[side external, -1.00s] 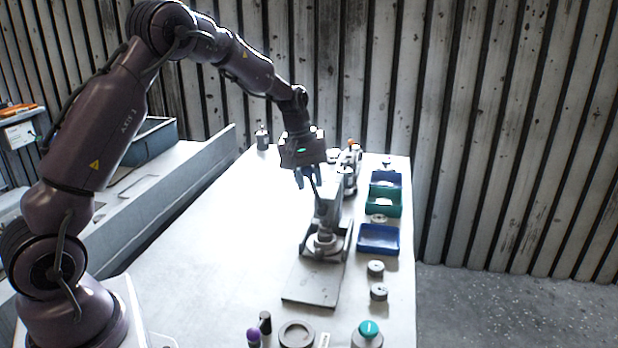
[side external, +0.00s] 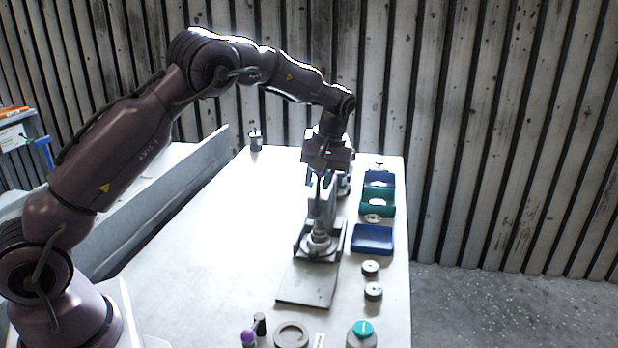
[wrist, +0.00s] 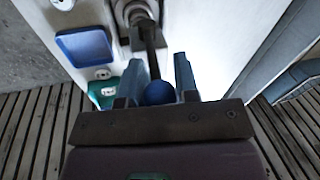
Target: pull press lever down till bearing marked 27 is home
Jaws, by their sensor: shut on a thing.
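The press (side external: 321,205) stands on a grey base plate (side external: 306,286) in the middle of the bench. A dark lever bar (wrist: 151,45) with a round blue knob (wrist: 159,93) shows in the wrist view. My gripper (wrist: 158,65) is shut on the lever at its knob end, one finger on each side. In the side view my gripper (side external: 321,178) is at the top of the press. A round metal part (side external: 319,246) sits under the press ram. No mark 27 is readable, and I cannot tell how deep the bearing sits.
A teal-topped item (side external: 362,330), a ring (side external: 291,335) and a purple-topped item (side external: 249,337) are at the near edge.

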